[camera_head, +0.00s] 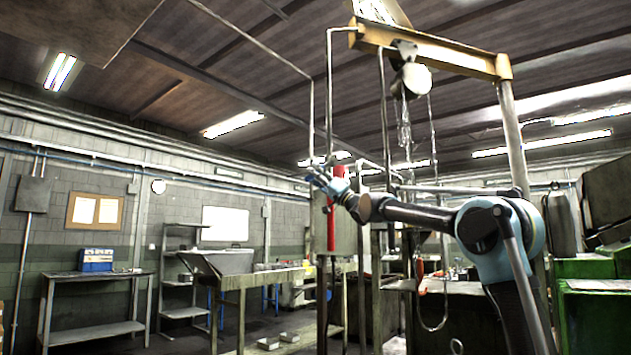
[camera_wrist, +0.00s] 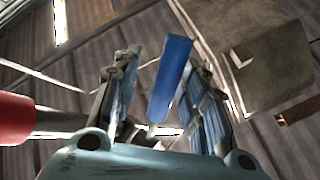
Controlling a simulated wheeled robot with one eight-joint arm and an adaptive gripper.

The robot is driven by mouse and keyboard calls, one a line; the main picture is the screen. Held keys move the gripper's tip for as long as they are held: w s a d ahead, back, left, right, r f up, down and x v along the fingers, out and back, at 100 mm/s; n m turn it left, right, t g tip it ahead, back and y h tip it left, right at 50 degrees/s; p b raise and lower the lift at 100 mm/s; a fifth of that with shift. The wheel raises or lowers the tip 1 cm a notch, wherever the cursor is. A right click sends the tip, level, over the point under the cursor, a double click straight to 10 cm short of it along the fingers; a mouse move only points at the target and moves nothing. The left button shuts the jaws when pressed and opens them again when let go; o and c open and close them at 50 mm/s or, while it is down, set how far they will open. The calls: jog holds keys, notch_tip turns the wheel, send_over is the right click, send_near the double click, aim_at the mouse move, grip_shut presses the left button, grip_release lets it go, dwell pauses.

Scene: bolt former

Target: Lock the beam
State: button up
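The yellow overhead beam (camera_head: 445,54) spans the upper right of the head view, with a hoist and pulley (camera_head: 412,78) hanging from it. My gripper (camera_head: 318,178) is raised left of the beam's post, near an upright red part (camera_head: 332,212). In the wrist view, my gripper's fingers (camera_wrist: 163,88) are apart. A blue bar (camera_wrist: 171,78) shows between them, with a gap to the left finger and close to the right one. I cannot tell whether it touches. A red cylinder on a grey rod (camera_wrist: 18,119) lies to the left. I cannot make out the beam's lock.
Thin pipes and hanging chains (camera_head: 385,120) stand close around my gripper and arm. A workbench (camera_head: 255,278) stands below to the left, and a table with a blue box (camera_head: 96,260) farther left. Green machinery (camera_head: 595,300) is at the right.

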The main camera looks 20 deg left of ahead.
jog(key=shift+d, duration=0.1)
jog(key=v, duration=1.2)
